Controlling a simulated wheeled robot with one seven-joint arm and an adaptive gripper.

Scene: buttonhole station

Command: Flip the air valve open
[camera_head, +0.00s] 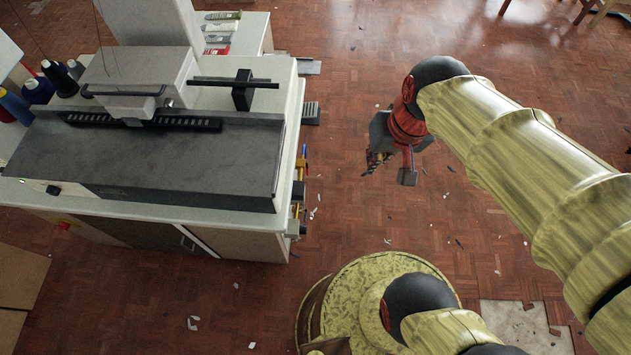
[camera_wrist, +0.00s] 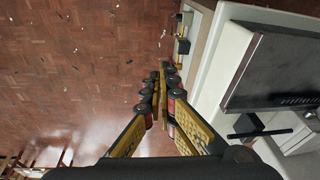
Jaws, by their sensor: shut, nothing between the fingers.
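The air valve is probably among the small blue and brass-yellow fittings (camera_head: 303,158) on the right side of the buttonhole station; they are too small to tell the lever's position. Similar small yellow and dark fittings (camera_wrist: 183,46) show on the station's side in the wrist view. My gripper (camera_head: 374,162) is shut and empty, over the floor to the right of the fittings and apart from them. In the wrist view my gripper's fingertips (camera_wrist: 166,68) are together, a little short of the fittings.
The buttonhole machine (camera_head: 170,150) sits on a white-topped cabinet (camera_head: 255,222). A black bar (camera_head: 242,84) juts right from the machine. Thread spools (camera_head: 55,78) stand at the left. The wooden floor (camera_head: 345,215) beside the station is open, with small scraps on it.

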